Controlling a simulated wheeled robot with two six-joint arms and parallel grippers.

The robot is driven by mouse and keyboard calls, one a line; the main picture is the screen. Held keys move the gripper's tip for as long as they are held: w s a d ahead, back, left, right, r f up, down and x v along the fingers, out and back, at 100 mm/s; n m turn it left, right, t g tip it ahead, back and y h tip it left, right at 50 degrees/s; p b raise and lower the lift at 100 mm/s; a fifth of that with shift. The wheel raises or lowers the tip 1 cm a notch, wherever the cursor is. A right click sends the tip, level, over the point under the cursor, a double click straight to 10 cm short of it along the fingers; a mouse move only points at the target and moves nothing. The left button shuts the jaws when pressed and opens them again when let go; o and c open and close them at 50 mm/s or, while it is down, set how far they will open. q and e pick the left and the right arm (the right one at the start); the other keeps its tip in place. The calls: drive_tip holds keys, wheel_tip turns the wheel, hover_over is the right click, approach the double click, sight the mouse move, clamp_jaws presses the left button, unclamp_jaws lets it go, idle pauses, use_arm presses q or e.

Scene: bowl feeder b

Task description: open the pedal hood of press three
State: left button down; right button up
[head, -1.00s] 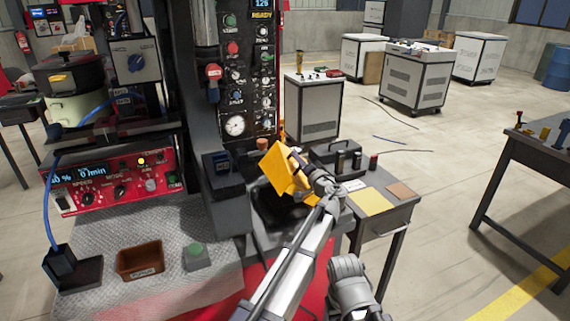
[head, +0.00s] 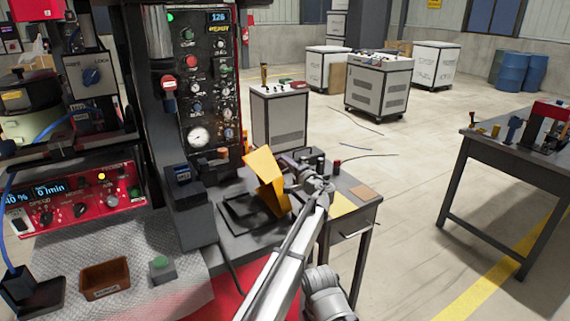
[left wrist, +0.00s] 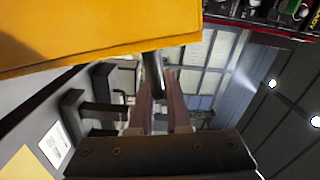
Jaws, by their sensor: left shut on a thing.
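The yellow pedal hood (head: 263,172) stands raised and tilted above a dark pedal base (head: 238,214) on the grey bench by the press. My left gripper (head: 300,172) is at the hood's right side. In the left wrist view the yellow hood (left wrist: 100,32) fills the top left. There the left gripper's fingers (left wrist: 160,95) are closed around a short dark handle (left wrist: 153,72) beside the hood's edge. The hood hides part of the base, and the pedal itself is hard to make out. My right gripper is not in view.
The press's control panel (head: 208,100) stands behind and left of the hood. A red control unit (head: 75,205), a brown bin (head: 105,277) and a green button box (head: 161,268) are at left. A yellow pad (head: 341,204) lies right of my arm.

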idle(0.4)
use_arm(q)
drive_tip(key=c, duration=0.9)
unclamp_jaws()
